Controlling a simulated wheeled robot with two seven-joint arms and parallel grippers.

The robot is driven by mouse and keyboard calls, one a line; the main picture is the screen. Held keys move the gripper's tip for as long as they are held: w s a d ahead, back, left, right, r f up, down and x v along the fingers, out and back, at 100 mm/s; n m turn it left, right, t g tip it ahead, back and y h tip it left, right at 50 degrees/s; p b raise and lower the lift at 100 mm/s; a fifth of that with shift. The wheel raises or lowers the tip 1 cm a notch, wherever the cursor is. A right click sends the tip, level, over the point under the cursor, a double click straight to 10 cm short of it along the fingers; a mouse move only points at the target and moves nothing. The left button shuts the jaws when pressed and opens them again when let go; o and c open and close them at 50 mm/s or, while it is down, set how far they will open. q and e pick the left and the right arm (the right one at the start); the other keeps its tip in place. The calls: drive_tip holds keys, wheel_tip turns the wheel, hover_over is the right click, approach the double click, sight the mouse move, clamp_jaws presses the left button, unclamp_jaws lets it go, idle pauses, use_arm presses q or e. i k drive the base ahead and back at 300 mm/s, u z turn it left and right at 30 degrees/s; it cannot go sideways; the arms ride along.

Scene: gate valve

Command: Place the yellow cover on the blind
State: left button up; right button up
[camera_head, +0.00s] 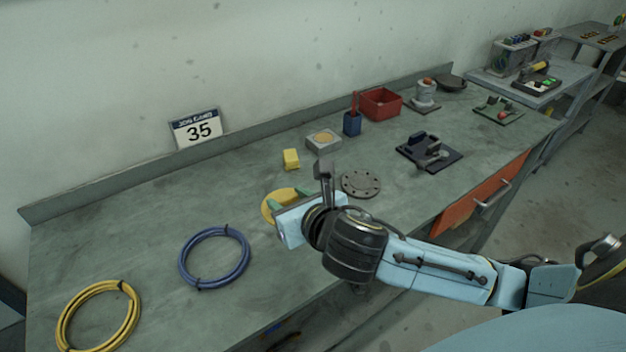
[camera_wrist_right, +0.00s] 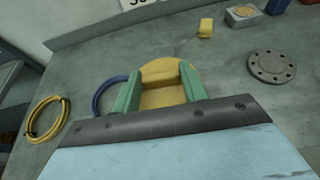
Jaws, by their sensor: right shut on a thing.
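The yellow cover (camera_head: 277,202) is a round disc with a raised grip; it also shows in the right wrist view (camera_wrist_right: 185,70). My right gripper (camera_head: 288,198) has its green fingers on either side of the cover's grip and is shut on it, as the right wrist view shows (camera_wrist_right: 161,84). The gripper and arm hide part of the cover. I cannot tell whether it touches the bench. The blind (camera_head: 361,183), a grey round flange with bolt holes, lies flat to the right of the cover, apart from it; it also shows in the right wrist view (camera_wrist_right: 271,66). My left gripper is out of view.
A yellow block (camera_head: 291,159), a grey box with a round yellow top (camera_head: 323,140), a blue holder (camera_head: 352,123) and a red bin (camera_head: 380,104) stand behind. A dark fixture (camera_head: 429,152) lies right of the blind. Blue (camera_head: 185,262) and yellow (camera_head: 62,325) coils lie left.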

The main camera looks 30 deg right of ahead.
sight(361, 182)
drive_tip(key=u, duration=0.95)
drive_tip(key=k, duration=0.7)
drive_tip(key=z, duration=1)
drive_tip(key=i, duration=0.5)
